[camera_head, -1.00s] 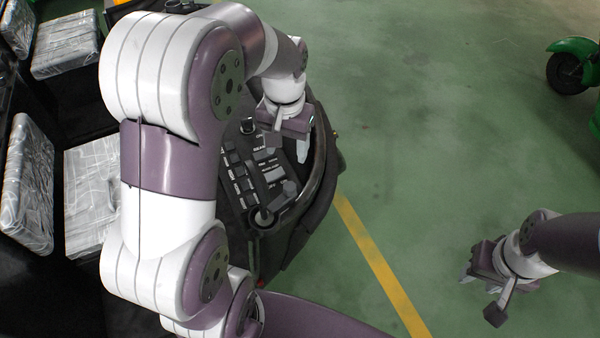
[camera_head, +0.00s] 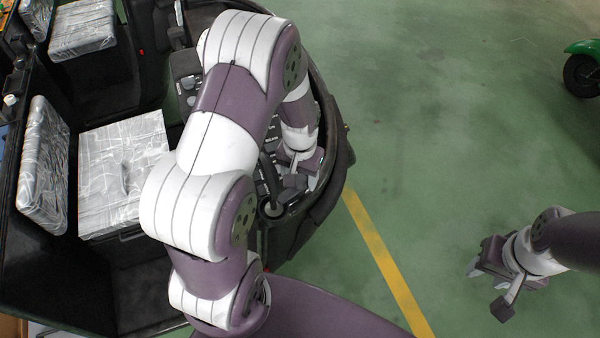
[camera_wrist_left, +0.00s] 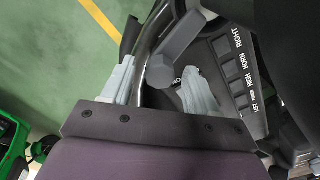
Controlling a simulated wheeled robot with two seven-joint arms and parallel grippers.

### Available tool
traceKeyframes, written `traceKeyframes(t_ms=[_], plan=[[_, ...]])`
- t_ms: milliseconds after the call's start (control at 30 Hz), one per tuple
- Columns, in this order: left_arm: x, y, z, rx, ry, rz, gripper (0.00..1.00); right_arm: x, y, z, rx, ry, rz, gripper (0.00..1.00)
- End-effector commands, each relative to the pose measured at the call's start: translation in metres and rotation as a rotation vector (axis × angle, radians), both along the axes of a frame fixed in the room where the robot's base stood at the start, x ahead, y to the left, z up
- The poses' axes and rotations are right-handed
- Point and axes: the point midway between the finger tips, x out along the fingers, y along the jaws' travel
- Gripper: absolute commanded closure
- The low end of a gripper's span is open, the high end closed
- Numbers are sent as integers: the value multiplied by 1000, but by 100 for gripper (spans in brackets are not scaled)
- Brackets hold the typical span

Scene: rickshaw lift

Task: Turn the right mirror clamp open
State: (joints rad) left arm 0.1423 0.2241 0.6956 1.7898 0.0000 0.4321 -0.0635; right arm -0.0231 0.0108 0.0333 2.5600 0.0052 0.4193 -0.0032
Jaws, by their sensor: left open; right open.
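My left gripper (camera_head: 308,168) is over the dark control console at the front of the rickshaw. In the left wrist view its two pale fingers stand apart, with the gripper (camera_wrist_left: 160,90) open. A grey angular knob or lever (camera_wrist_left: 177,48) shows beyond and between the fingertips, and a dark curved metal bar (camera_wrist_left: 158,72) runs between the fingers. I cannot tell whether the knob is the right mirror clamp, or whether a finger touches it. My arm hides much of the console in the head view. My right gripper (camera_head: 477,266) is open and empty above the green floor.
Plastic-wrapped seats (camera_head: 125,170) are at the left. A yellow line (camera_head: 385,262) crosses the floor. A green vehicle (camera_head: 582,75) stands far right. The floor between is clear.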

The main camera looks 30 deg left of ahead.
Motion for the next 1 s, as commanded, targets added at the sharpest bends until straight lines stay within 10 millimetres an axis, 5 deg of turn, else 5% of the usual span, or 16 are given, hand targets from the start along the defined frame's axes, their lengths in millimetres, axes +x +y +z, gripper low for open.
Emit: traceKeyframes(t_ms=[100, 267, 667, 1000], plan=[[0, 0, 0, 0, 0, 0, 47, 0, 0, 0, 0, 0, 0, 57], [0, 0, 0, 0, 0, 0, 97, 0, 0, 0, 0, 0, 0, 57], [0, 0, 1, 0, 0, 64, 97, 0, 0, 0, 0, 0, 0, 57], [1, 0, 1, 1, -2, 327, 97, 0, 0, 0, 0, 0, 0, 57]])
